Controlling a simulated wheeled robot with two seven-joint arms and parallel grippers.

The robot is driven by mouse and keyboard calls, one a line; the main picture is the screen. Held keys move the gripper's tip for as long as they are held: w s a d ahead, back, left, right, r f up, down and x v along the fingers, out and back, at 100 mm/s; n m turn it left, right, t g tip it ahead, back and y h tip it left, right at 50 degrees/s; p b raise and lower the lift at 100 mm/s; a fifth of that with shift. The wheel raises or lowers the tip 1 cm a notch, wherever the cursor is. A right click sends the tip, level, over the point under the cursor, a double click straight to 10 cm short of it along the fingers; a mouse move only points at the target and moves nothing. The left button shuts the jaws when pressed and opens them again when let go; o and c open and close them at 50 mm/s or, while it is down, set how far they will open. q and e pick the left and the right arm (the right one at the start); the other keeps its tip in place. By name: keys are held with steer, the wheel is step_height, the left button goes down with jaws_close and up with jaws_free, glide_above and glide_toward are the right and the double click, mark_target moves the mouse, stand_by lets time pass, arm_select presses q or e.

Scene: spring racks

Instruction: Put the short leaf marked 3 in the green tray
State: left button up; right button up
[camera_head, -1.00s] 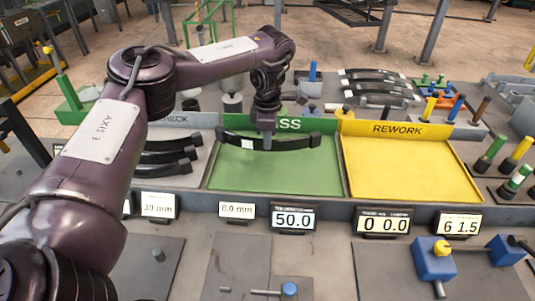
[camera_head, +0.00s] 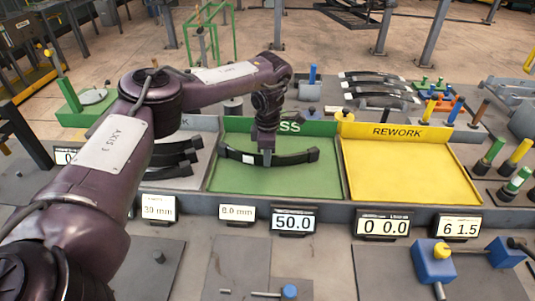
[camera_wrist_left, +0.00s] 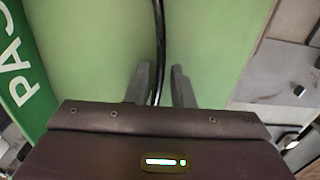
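A dark curved leaf (camera_head: 296,159) with a white label patch lies in the green tray (camera_head: 315,185); I cannot read its mark. My left gripper (camera_head: 266,158) is down in the tray at the middle of the leaf. In the left wrist view the leaf (camera_wrist_left: 160,35) runs edge-on between the fingertips of the left gripper (camera_wrist_left: 161,80). A narrow gap shows on each side, so the fingers look open around it. My right gripper is in neither view.
A yellow REWORK tray (camera_head: 405,170) is empty to the right. More dark leaves (camera_head: 176,160) lie in the grey tray to the left. Several leaves (camera_head: 375,84) rest on a rack behind. Small displays (camera_head: 294,220) line the front edge.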

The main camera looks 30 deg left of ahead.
arm_select(q)
steer(key=shift+o, duration=0.7)
steer(key=shift+r, duration=0.2)
step_height(320, 180, up, 3)
steer(key=shift+f+b, duration=0.15)
steer(key=shift+b, duration=0.3)
step_height(320, 180, up, 9)
steer(key=p, duration=0.1)
steer(key=shift+p, duration=0.3)
